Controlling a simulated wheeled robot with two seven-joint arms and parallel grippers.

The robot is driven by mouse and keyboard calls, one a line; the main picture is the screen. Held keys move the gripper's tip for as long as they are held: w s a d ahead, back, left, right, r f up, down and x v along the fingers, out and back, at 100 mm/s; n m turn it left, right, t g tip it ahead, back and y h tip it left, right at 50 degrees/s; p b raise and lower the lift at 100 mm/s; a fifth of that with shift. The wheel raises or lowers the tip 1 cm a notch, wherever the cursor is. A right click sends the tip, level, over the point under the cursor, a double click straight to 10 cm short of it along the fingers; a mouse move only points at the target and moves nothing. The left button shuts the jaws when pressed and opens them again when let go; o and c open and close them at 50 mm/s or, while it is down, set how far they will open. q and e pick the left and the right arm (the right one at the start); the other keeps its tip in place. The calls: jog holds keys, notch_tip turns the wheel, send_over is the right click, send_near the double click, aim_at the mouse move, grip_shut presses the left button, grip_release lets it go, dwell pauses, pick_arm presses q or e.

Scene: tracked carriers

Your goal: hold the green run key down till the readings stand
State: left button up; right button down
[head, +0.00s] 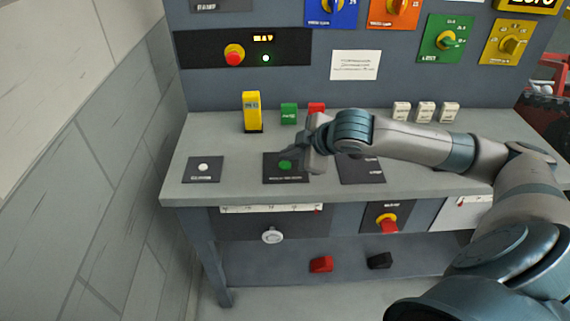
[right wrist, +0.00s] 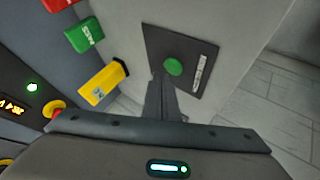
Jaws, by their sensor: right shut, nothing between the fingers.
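The green run key (head: 285,165) is a round green button on a dark plate (head: 271,180) on the grey bench top. It also shows in the right wrist view (right wrist: 173,67), with its round top uncovered. My right gripper (head: 297,157) is shut and empty, right beside the key in the head view. In the right wrist view its fingertips (right wrist: 160,80) reach over the plate to just short of the key. I cannot tell whether they touch anything. A small amber display (head: 263,38) is lit on the back panel, its text too small to read surely. My left gripper is out of view.
A yellow block (head: 252,112), a green block (head: 289,113) and a red block (head: 317,108) stand behind the key. A red button (head: 234,54) and lit green lamp (head: 265,58) are on the panel.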

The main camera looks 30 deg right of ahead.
aim_at(289, 166)
jog(key=shift+f, duration=0.15)
jog(key=shift+f, duration=0.2)
jog(key=shift+f, duration=0.6)
dwell(2.0)
jog(key=shift+r+p, duration=0.15)
jog(key=shift+p, duration=0.15)
dwell(2.2)
jog(key=shift+r+p, duration=0.8)
jog(key=shift+p, duration=0.25)
jog(key=shift+r, duration=0.1)
notch_tip(289, 166, up, 5)
jog(key=p, duration=0.5)
jog(key=shift+p, duration=0.35)
dwell(0.3)
